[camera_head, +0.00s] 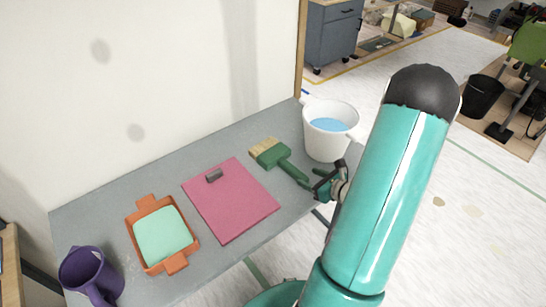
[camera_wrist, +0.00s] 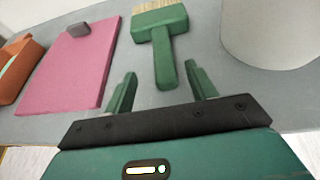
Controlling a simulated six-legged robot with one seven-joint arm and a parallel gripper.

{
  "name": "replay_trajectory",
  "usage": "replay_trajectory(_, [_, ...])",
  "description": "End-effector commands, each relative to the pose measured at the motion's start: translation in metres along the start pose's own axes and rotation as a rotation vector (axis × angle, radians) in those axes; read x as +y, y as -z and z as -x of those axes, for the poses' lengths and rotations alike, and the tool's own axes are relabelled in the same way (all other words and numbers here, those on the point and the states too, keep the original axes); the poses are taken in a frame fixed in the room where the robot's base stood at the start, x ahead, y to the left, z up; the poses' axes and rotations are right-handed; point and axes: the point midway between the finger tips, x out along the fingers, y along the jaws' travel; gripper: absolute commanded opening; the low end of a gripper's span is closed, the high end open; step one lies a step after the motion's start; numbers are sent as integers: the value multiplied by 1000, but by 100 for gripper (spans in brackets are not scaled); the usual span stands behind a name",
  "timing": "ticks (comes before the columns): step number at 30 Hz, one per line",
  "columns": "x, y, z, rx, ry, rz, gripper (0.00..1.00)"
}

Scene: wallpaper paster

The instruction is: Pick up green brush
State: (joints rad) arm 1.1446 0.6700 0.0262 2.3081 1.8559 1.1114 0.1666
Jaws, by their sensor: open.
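The green brush (camera_head: 279,158) with pale bristles lies flat on the grey table, its handle pointing toward my gripper. In the wrist view the brush (camera_wrist: 160,35) lies ahead, with its handle end between and just beyond the fingertips. My gripper (camera_head: 322,186) is at the table's front edge by the handle's end. In the wrist view its two green fingers (camera_wrist: 160,76) are apart, one on each side of the handle's line.
A white bucket (camera_head: 323,145) with blue liquid stands right of the brush. A pink clipboard (camera_head: 232,205) lies left of it. Farther left are an orange tray (camera_head: 183,262) with mint-coloured contents and a purple jug (camera_head: 88,272). A wall borders the grey table (camera_head: 110,195) at the back.

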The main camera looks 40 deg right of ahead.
Motion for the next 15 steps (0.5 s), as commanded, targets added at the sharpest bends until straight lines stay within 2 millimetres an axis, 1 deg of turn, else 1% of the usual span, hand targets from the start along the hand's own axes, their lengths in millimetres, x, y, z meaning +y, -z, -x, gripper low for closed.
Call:
replay_trajectory(1, [0,0,-10,0,-1,0,56])
replay_trajectory(3, [0,0,-20,1,-2,1,56])
replay_trajectory(11, [0,0,-41,1,-3,2,56])
replay_trajectory(15, [-2,0,-62,0,-7,2,56])
